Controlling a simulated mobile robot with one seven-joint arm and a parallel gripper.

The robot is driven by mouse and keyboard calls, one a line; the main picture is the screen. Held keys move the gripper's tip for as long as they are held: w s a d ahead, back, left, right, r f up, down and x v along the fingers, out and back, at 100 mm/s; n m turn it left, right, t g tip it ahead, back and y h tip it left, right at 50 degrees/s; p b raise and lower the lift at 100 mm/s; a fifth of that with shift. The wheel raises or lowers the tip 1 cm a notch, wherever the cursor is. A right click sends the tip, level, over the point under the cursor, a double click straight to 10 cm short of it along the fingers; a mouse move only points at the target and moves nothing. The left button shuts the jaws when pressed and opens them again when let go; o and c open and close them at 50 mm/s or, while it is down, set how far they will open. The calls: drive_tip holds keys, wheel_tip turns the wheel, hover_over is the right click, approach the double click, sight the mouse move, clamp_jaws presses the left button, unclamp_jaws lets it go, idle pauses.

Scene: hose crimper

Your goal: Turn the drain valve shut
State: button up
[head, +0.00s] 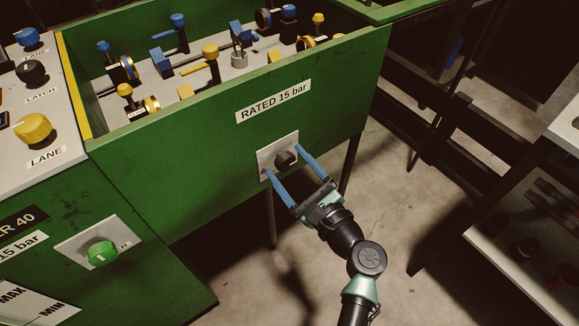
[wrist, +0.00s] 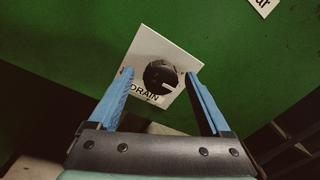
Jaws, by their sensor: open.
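The drain valve is a dark round knob (wrist: 160,75) with a pale pointer mark, on a white plate (wrist: 140,50) lettered DRAIN. In the wrist view the mark points to the right and slightly down. The knob also shows in the head view (head: 285,158), on the front wall of the green machine. My gripper (head: 283,160) is open, with its two blue fingers on either side of the knob. In the wrist view the fingertips (wrist: 160,72) lie left and right of the knob with gaps between. I cannot tell how far the tips reach along the knob's depth.
The green trough (head: 200,160) holds several blue and yellow valves and fittings. A green knob (head: 102,253) sits on a plate at the lower left. A panel with a yellow knob (head: 33,128) is at the left. Shelves (head: 520,240) stand at the right, with clear floor between.

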drive_tip(key=shift+w, duration=0.15)
clamp_jaws()
idle(0.4)
